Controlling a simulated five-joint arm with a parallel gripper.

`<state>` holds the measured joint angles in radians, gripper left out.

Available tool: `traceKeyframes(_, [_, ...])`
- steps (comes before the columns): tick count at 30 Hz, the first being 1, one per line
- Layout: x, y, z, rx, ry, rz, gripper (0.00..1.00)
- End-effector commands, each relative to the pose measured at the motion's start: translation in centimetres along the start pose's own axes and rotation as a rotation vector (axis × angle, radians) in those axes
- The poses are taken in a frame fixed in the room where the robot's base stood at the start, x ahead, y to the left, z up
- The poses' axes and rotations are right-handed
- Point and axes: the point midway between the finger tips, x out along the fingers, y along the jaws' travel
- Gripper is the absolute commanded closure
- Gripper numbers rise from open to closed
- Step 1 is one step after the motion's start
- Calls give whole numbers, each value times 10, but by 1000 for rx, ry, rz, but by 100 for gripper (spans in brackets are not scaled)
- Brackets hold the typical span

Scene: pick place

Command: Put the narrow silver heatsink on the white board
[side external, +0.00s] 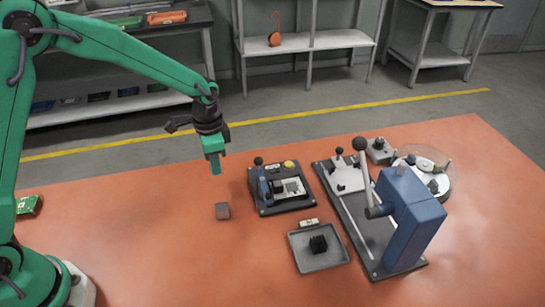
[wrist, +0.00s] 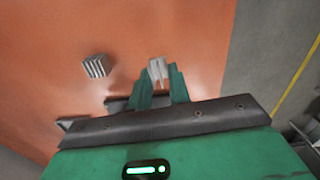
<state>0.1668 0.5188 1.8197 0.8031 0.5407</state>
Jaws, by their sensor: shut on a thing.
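My gripper (side external: 216,170) is raised above the orange table, pointing down. In the wrist view its green fingers (wrist: 159,88) are shut on a narrow silver heatsink (wrist: 158,69), which sticks out past the fingertips.
A second, finned grey heatsink (wrist: 96,66) lies on the table; it also shows in the side view (side external: 222,211). A grey tray (side external: 333,263) holds a black heatsink (side external: 318,244). A blue lever press (side external: 408,215) and round turntable (side external: 425,175) stand right.

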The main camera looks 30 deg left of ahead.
Motion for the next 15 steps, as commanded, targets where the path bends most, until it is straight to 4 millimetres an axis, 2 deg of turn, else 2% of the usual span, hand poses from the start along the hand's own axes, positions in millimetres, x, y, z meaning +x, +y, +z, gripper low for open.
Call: traceKeyframes(15, [-16,0,0,0,1,0,97])
